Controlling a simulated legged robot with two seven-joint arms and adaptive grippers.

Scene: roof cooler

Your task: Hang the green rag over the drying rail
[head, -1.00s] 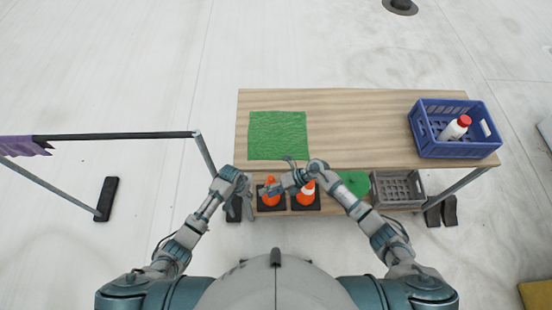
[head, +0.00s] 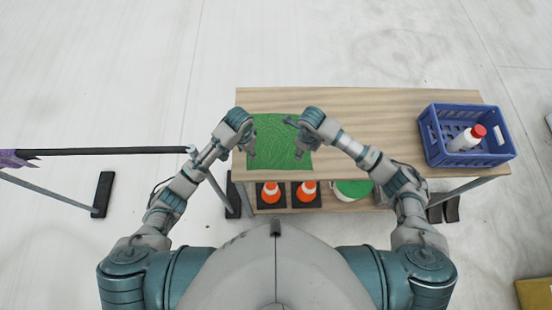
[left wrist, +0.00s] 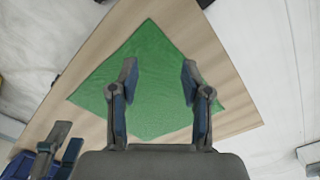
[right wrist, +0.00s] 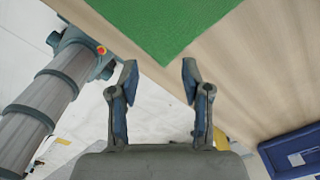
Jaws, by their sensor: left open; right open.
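The green rag (head: 272,130) lies flat and spread out on the left end of the wooden table, near its front edge. My left gripper (head: 248,150) is open above the rag's left part; the rag fills much of the left wrist view (left wrist: 150,75) beyond the empty fingers. My right gripper (head: 296,138) is open and empty near the rag's right side. In the right wrist view a corner of the rag (right wrist: 165,28) shows ahead of the fingers. The drying rail (head: 110,152) is a dark bar left of the table.
A purple rag (head: 14,158) hangs at the rail's far left. A blue crate (head: 466,157) with a red-capped white bottle (head: 466,138) stands at the table's right end. Orange cones (head: 305,190) and a green-topped bucket (head: 352,190) sit on the lower shelf. The table middle (head: 370,118) is clear.

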